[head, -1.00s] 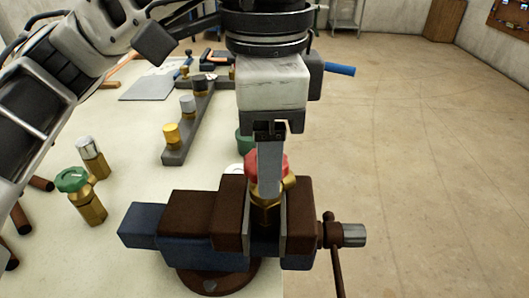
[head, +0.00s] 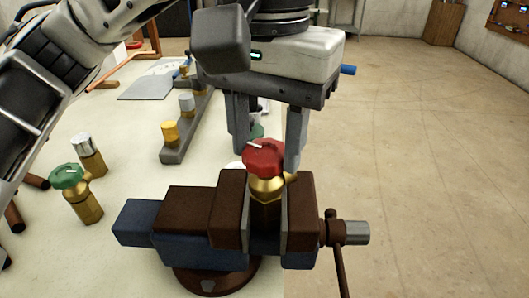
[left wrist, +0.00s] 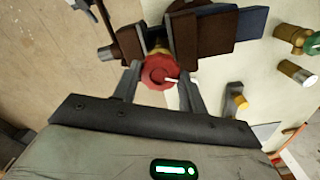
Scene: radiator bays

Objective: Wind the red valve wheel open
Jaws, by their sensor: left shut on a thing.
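The red valve wheel (head: 264,158) sits on top of a brass valve body (head: 268,187), upright between the jaws of a vise (head: 228,203). A pale mark shows on the wheel. My left gripper (head: 266,152) comes from above with one finger on each side of the wheel and is shut on it. The left wrist view also shows the red wheel (left wrist: 158,71) between the two fingertips (left wrist: 157,76). The finger contact at the far side is partly hidden. My right gripper is in neither view.
A green-wheeled brass valve (head: 75,190) and a silver-capped brass fitting (head: 89,154) stand left on the pale bench. A rack with capped fittings (head: 176,150) lies behind. The vise handle (head: 338,250) hangs past the bench's right edge, over open floor.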

